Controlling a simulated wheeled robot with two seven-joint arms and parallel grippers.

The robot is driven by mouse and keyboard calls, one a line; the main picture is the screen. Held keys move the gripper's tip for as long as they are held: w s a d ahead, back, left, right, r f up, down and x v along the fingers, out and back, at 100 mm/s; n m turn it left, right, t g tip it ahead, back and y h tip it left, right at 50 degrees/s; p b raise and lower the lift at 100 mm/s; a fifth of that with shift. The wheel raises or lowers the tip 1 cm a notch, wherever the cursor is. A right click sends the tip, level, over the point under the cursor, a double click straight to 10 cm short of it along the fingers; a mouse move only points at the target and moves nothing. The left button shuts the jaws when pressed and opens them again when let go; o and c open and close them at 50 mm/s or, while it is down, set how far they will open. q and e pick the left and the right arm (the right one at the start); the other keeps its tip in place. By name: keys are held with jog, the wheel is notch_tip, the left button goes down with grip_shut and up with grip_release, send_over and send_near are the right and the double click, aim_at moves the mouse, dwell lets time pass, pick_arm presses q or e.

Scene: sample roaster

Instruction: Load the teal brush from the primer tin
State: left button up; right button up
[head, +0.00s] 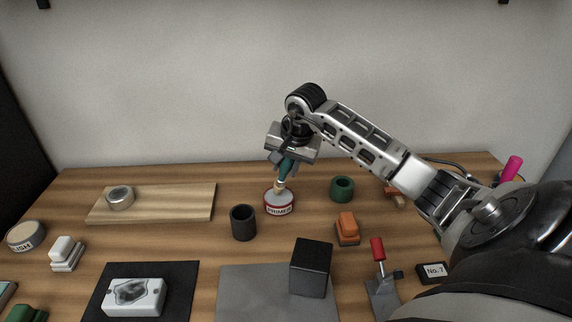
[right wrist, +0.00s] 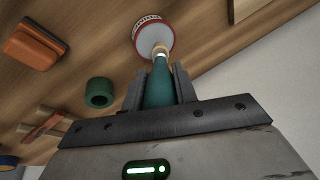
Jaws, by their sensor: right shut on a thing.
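My right gripper (head: 285,161) is shut on the teal brush (head: 287,171) and holds it tip-down, slightly tilted. The primer tin (head: 279,208), red and white with a "PRIMER" label, stands on the table directly below. The brush's bristle end is at the tin's top; I cannot tell how far it dips in. In the right wrist view, the teal handle (right wrist: 159,88) is between the two fingers of my gripper (right wrist: 158,84), with its tip over the pale face of the tin (right wrist: 153,38). My left gripper is not in view.
A dark cup (head: 243,223) stands left of the tin, and a green ring-shaped holder (head: 342,188) stands right. An orange block (head: 347,227) and a black box (head: 311,268) are nearer. A wooden board (head: 170,203) bears a metal tin (head: 120,197). Bare table lies between the board and the cup.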

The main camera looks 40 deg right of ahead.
jog(key=shift+f, duration=0.35)
jog(key=shift+f+b, duration=0.25)
jog(key=shift+b, duration=0.25)
dwell(1.1)
jog(key=shift+r, duration=0.15)
jog(key=shift+r+p, duration=1.25)
jog(key=shift+r, duration=0.45)
jog(key=shift+r+p, duration=1.2)
jog(key=shift+r, duration=0.6)
jog(key=shift+f, duration=0.1)
